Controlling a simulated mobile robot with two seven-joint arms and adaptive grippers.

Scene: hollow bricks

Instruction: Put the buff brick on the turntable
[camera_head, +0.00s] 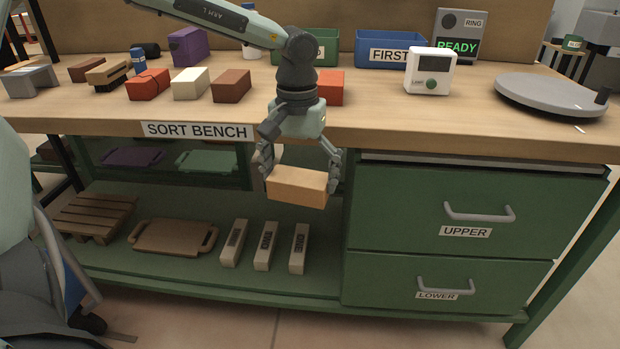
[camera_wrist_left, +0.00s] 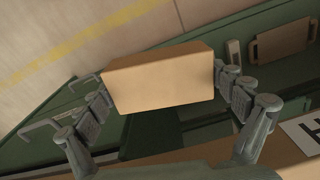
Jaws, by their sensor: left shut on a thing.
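The buff brick (camera_head: 297,187) is in my left gripper (camera_head: 301,172), whose fingers are shut on its two ends. In the head view it hangs in front of the bench's front edge, below the level of the top. The left wrist view shows the brick (camera_wrist_left: 160,80) between the fingers of my left gripper (camera_wrist_left: 165,98). The turntable (camera_head: 550,92) is a flat grey disc at the right end of the bench top, with nothing on it. It stands well to the right of the brick. My right gripper is not in view.
The bench top (camera_head: 400,120) has free room along its front edge. A white device with a green button (camera_head: 430,71) stands left of the turntable. A red-orange brick (camera_head: 330,88) is behind my left wrist. Several other bricks stand at the left. Drawers (camera_head: 470,210) are below.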

